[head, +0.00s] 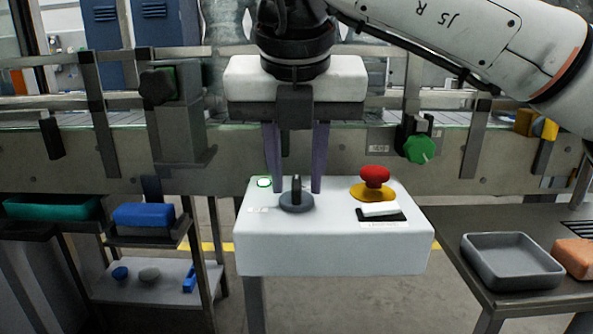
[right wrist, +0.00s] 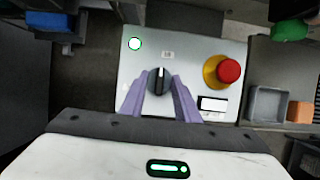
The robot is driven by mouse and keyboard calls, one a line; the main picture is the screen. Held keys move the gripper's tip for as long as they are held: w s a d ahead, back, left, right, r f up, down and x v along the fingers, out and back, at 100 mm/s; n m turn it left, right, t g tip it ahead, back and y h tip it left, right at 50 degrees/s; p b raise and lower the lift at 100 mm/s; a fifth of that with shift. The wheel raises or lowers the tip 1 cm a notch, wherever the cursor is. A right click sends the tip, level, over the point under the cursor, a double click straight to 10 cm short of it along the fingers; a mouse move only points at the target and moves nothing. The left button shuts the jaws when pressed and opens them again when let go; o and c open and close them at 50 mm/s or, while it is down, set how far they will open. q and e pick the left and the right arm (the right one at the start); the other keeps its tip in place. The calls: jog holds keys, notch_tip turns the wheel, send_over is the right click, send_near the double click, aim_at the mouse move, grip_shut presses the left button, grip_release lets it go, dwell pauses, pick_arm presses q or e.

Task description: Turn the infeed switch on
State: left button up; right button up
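The switch (head: 296,197) is a dark rotary knob on a round base, on the white control box (head: 335,250). In the right wrist view the knob (right wrist: 159,80) has a pale line pointing nearly straight up the picture. My right gripper (head: 297,190) points down over the box. Its two purple fingers are apart, one on each side of the knob, with gaps visible; the right wrist view shows the gripper (right wrist: 160,90) the same way. A green-ringed white light (head: 264,182) is at the box's back left. My left gripper is not in view.
A red mushroom button (head: 375,178) on a yellow base stands on the box's right, behind a white-and-black rocker (head: 381,211). A conveyor rail (head: 225,165) runs behind.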

jog(key=p+v, duration=0.1)
jog(key=v, duration=0.9)
jog(key=shift+r, duration=0.2)
